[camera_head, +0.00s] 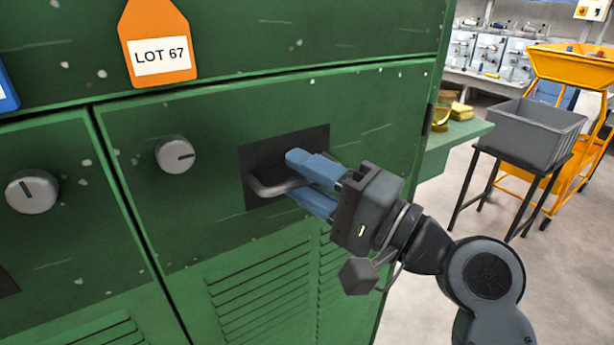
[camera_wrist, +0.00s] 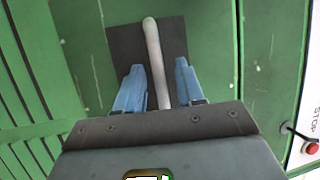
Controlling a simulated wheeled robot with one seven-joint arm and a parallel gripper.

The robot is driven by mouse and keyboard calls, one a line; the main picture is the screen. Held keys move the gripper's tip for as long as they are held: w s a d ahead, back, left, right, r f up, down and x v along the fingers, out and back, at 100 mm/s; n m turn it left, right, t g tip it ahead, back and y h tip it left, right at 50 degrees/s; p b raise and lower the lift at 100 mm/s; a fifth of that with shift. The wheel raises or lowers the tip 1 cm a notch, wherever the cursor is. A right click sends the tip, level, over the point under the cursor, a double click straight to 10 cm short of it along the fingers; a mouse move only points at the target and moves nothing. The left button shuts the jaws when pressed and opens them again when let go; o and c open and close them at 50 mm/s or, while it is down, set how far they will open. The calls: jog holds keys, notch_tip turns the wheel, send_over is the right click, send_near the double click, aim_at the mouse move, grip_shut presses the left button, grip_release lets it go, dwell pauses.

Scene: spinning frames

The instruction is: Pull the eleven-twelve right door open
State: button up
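The green metal door (camera_head: 350,110) fills the middle of the head view, with a louvred vent below and a round knob (camera_head: 175,155) at its upper left. Its grey bar handle (camera_head: 268,186) sits on a dark square plate (camera_head: 312,142). My gripper (camera_head: 305,178) has blue fingers and is at the handle. In the wrist view the handle (camera_wrist: 155,62) runs between the two spread fingers of my gripper (camera_wrist: 157,78), with a gap on both sides. The gripper is open around the handle. The door looks flush with its frame.
A second green door with a knob (camera_head: 33,191) is at the left. An orange LOT 67 tag (camera_head: 156,45) hangs above. At the right stand a grey bin (camera_head: 535,128) on a black stand and an orange cart (camera_head: 572,66). Open floor lies between.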

grip_shut()
dwell(0.5)
